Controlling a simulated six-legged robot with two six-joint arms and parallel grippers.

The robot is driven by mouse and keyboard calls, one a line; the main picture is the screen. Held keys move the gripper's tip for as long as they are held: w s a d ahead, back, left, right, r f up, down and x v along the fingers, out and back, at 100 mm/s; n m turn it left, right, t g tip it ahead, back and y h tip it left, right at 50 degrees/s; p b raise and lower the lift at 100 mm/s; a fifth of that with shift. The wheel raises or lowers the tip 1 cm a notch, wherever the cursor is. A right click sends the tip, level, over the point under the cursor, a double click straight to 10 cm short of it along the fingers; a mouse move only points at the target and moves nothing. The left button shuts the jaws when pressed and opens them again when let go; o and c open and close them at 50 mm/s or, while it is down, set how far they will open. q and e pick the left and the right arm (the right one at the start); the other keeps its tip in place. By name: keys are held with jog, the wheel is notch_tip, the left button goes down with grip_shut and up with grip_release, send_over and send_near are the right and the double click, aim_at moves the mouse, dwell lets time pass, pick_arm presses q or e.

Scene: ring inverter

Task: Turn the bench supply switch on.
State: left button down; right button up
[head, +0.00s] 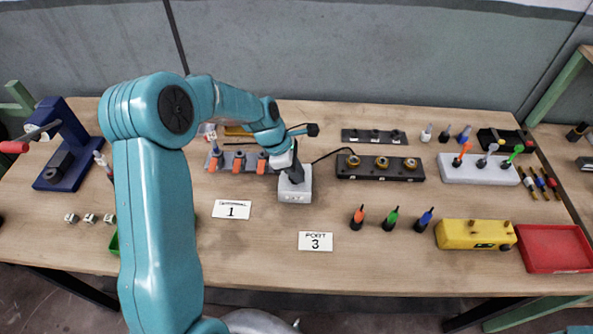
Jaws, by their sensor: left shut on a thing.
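A small light grey box (296,192), which looks like the bench supply switch, sits on the table in the middle, with a dark cable running from it to the right. Its front marking is too small to read. My left gripper (293,177) points down onto the top of the box and is shut on its switch part. The jaws and wrist hide that part, so I cannot tell which way the switch is set. My right gripper is not in view.
A black block with brass rings (380,168) stands right of the box. A yellow box (474,234) and red tray (555,249) are at the right.

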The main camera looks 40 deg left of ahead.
pick_arm(q)
jog(key=shift+m, duration=0.4)
jog(key=m, duration=0.2)
jog(key=m+g, duration=0.1)
jog(key=shift+s+d+m+g+h, duration=0.1)
jog(key=shift+m+g+h, duration=0.2)
jog(key=shift+m+h, duration=0.1)
jog(key=m+g, duration=0.1)
jog(key=m, duration=0.3)
jog(key=shift+m+g, duration=0.3)
jog(key=shift+g, duration=0.1)
jog(key=m, duration=0.2)
jog(key=m+g+y, duration=0.1)
jog(key=m, duration=0.1)
jog(key=shift+s+g, duration=0.15)
jog(key=shift+g, duration=0.15)
jog(key=shift+f+m+g+y, duration=0.1)
jog(key=shift+m+g+y, duration=0.4)
jog(key=shift+m, duration=1.7)
jog(key=shift+s+m, duration=0.1)
jog(key=shift+m, duration=0.2)
jog(key=c, duration=1.2)
grip_release()
